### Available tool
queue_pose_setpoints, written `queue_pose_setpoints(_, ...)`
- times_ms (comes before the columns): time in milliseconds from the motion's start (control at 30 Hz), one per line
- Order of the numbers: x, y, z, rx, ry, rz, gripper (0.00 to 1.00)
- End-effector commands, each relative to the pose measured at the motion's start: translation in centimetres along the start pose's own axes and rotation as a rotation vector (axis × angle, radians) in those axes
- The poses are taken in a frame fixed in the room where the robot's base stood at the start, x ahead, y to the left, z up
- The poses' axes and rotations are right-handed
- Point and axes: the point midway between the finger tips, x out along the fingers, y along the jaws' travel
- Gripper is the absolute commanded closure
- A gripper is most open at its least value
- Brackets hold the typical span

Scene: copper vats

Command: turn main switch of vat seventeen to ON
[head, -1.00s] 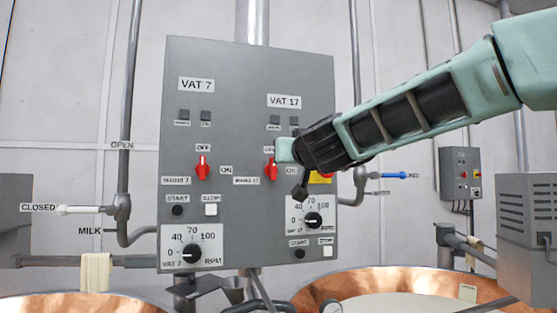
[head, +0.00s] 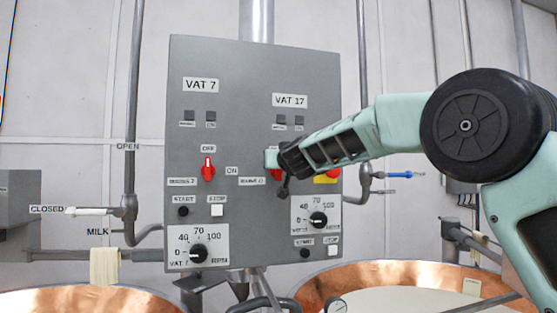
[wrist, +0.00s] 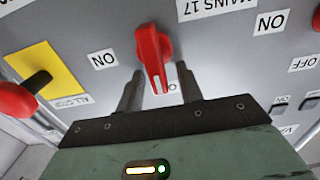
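The red main switch of vat 17 (head: 277,175) is on the grey panel under the VAT 17 label (head: 290,100), mostly hidden by my arm in the head view. In the wrist view, which is upside down, the switch (wrist: 151,50) shows clearly. Its white-marked end points at a partly covered label, toward the OFF side. The ON label (wrist: 102,58) is to its left there. My gripper (wrist: 158,88) is open, with one finger on each side of the switch's marked end. Gaps show between fingers and handle.
The similar red switch of vat 7 (head: 208,169) is left on the same panel. A red stop button on a yellow plate (wrist: 45,78) is close beside my gripper. Dials and small buttons are below. Copper vats (head: 400,274) stand below the panel.

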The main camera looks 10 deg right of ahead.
Motion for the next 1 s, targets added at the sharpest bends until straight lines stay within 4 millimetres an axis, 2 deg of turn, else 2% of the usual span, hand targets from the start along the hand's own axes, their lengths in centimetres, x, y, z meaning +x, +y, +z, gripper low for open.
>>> queue_pose_setpoints(200,0.01,-0.02,0.04,0.0,0.0,0.0,0.64)
queue_pose_setpoints(333,0.0,-0.02,0.05,0.0,-0.001,0.0,1.0)
queue_pose_setpoints(700,-0.01,0.08,0.06,0.029,-0.001,0.0,1.0)
queue_pose_setpoints(1000,-0.01,0.61,0.16,0.2,-0.001,0.0,1.0)
